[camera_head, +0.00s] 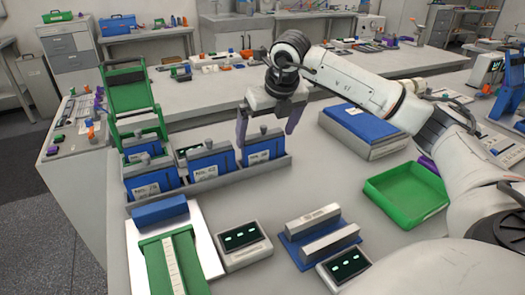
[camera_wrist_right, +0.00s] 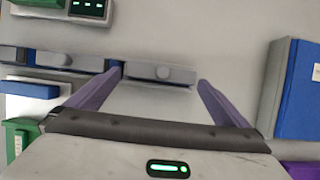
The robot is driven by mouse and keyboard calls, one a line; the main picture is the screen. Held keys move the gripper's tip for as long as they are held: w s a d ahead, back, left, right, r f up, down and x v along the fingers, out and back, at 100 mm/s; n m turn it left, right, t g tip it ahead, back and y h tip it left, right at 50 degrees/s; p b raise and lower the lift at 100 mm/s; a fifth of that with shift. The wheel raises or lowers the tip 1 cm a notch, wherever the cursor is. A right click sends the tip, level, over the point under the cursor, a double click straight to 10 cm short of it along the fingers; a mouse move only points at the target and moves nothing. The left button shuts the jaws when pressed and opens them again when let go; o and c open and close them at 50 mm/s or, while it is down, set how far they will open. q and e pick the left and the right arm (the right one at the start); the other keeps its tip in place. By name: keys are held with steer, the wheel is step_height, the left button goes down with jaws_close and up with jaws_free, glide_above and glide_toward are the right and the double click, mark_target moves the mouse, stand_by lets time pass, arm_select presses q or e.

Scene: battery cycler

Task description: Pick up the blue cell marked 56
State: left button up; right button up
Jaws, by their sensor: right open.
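Several blue cells with white number labels stand upright in a grey rack on the bench. The front-left cell (camera_head: 150,183) and the middle cell (camera_head: 211,161) have labels that look like 29 and 42. The label on the rightmost cell (camera_head: 263,150) is too small to read surely. My right gripper (camera_head: 267,128) points down over this rightmost cell, its purple fingers open and apart on either side of the cell's top. In the right wrist view the open fingers (camera_wrist_right: 160,82) flank a grey top edge with a knob, with nothing clasped. My left gripper is out of view.
A blue-topped box (camera_head: 362,122) lies right of the rack. A green tray (camera_head: 405,195) is farther right. In front stand a small display unit (camera_head: 241,240), a grey-and-blue fixture (camera_head: 318,235) and a green device (camera_head: 172,262). A green frame (camera_head: 133,95) stands behind the rack.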

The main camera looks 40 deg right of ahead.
mark_target(263, 151)
steer(key=x, duration=0.5)
steer(key=shift+d+p, duration=0.1)
steer(key=shift+p, duration=0.3)
steer(key=c, duration=1.3)
steer(key=shift+w+r, duration=0.15)
